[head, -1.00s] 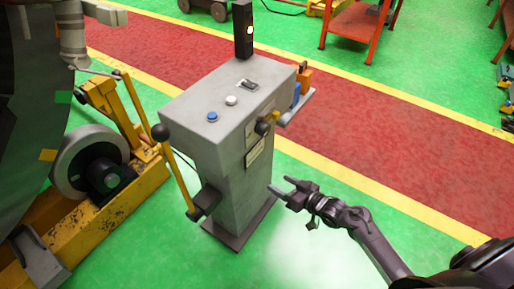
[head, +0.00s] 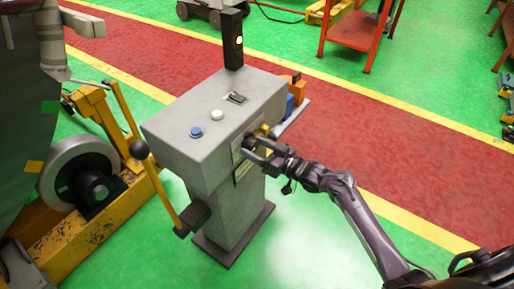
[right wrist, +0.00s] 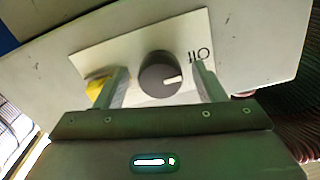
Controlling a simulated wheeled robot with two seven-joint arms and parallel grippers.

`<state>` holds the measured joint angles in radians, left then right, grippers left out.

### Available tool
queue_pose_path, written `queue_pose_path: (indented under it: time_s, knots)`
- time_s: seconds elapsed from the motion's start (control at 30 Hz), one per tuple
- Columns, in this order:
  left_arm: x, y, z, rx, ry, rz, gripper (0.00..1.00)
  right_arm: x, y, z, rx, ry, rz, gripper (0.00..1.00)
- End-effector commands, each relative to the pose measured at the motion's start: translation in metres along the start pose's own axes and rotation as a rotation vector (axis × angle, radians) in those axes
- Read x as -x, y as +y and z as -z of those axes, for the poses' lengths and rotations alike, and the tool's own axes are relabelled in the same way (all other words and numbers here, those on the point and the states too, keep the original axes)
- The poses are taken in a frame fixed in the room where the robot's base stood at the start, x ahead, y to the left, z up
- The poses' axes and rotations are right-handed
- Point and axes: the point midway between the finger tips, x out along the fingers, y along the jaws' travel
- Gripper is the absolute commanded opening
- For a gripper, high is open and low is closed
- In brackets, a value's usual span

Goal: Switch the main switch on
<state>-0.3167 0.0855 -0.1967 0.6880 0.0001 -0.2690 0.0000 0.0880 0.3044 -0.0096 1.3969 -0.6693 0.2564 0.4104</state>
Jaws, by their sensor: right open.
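The main switch is a dark round knob (right wrist: 160,73) on a pale plate (right wrist: 135,45) on the side of the grey control pedestal (head: 215,125). Its white pointer mark points right, towards the "Off" lettering (right wrist: 199,55), which appears upside down in the right wrist view. My right gripper (head: 252,147) is at that side of the pedestal. In the right wrist view its open fingers (right wrist: 159,70) stand on either side of the knob, with a gap on each side. In the head view the gripper partly hides the knob. My left gripper is not in view.
The pedestal top carries a blue button (head: 196,132), a white button (head: 217,115) and a dark post with a lit lamp (head: 233,40).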

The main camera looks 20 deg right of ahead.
Motion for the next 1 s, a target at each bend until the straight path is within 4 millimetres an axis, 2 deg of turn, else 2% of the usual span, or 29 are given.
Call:
queue_pose_path:
  time_s: [0.13, 0.17, 0.4, 0.5, 0.77, 0.83, 0.9, 1.0]
  knots:
    - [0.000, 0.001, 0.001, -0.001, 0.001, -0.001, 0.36, 0.000, 0.000, 0.000, 0.000, 0.000, 0.000, 0.63]
    - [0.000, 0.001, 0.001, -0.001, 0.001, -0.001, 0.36, 0.000, 0.000, 0.000, 0.000, 0.000, 0.000, 0.61]
    - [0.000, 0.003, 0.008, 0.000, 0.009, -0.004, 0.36, 0.000, 0.000, 0.000, 0.000, 0.000, 0.000, 0.29]
    - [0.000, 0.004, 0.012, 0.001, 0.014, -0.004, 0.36, 0.000, 0.000, 0.000, 0.000, 0.000, -0.001, 0.19]
    - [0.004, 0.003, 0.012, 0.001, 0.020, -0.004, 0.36, 0.000, 0.000, 0.001, -0.029, 0.000, -0.001, 0.19]
    - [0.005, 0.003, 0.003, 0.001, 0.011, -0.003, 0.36, 0.000, 0.000, 0.002, -0.055, 0.000, -0.001, 0.19]
    - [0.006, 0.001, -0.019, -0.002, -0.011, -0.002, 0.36, 0.000, -0.001, 0.003, -0.089, 0.000, -0.001, 0.19]
    - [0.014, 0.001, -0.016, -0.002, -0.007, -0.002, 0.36, 0.000, -0.001, 0.004, -0.155, -0.001, -0.002, 0.19]
